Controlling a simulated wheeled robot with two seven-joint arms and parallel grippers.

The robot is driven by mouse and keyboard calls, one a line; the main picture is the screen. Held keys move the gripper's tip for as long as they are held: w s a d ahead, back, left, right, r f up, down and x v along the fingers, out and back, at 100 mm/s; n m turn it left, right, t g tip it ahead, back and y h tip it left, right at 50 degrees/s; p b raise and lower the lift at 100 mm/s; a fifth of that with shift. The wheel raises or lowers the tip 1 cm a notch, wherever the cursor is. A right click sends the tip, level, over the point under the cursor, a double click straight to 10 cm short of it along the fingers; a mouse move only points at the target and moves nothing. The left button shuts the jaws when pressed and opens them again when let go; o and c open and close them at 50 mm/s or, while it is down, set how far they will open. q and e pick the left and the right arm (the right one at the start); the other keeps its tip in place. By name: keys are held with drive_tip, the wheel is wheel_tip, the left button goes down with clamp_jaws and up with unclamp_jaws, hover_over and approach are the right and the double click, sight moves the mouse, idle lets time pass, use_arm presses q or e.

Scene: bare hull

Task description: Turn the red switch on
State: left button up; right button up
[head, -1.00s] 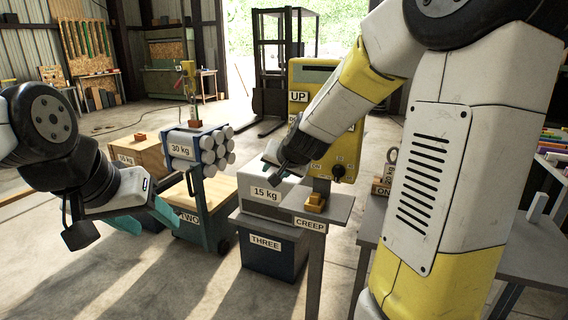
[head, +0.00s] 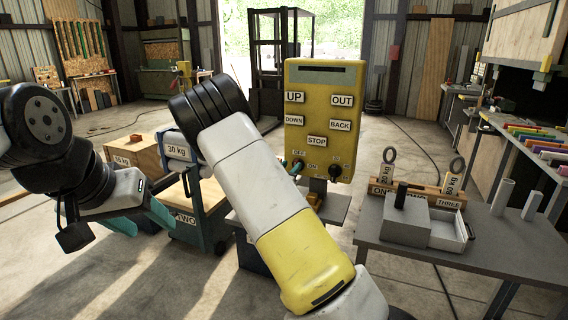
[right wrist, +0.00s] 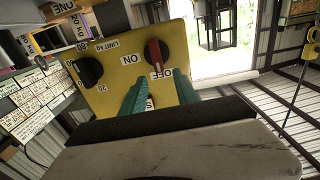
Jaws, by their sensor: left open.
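The yellow control panel (head: 318,105) stands in the middle of the head view. In the right wrist view, the red switch (right wrist: 153,54) is a red bar on a dark round base, its lower end toward the OFF label (right wrist: 161,73); the ON label (right wrist: 132,59) is to its left. My right gripper (right wrist: 160,82) is open, its two teal fingers apart and short of the switch in the picture; contact cannot be told. In the head view my right gripper (head: 291,165) is at the panel's lower left and hides the switch. My left gripper (head: 152,226) is open and empty at the left.
A black knob (head: 335,172) is on the panel right of the switch, also in the right wrist view (right wrist: 88,70). A grey table (head: 480,250) with a grey box and weights stands at the right. Weighted carts and boxes stand left of the panel.

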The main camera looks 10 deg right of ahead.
sight(295, 161)
drive_tip(key=shift+x, duration=2.35)
drive_tip(key=shift+c, duration=0.5)
clamp_jaws()
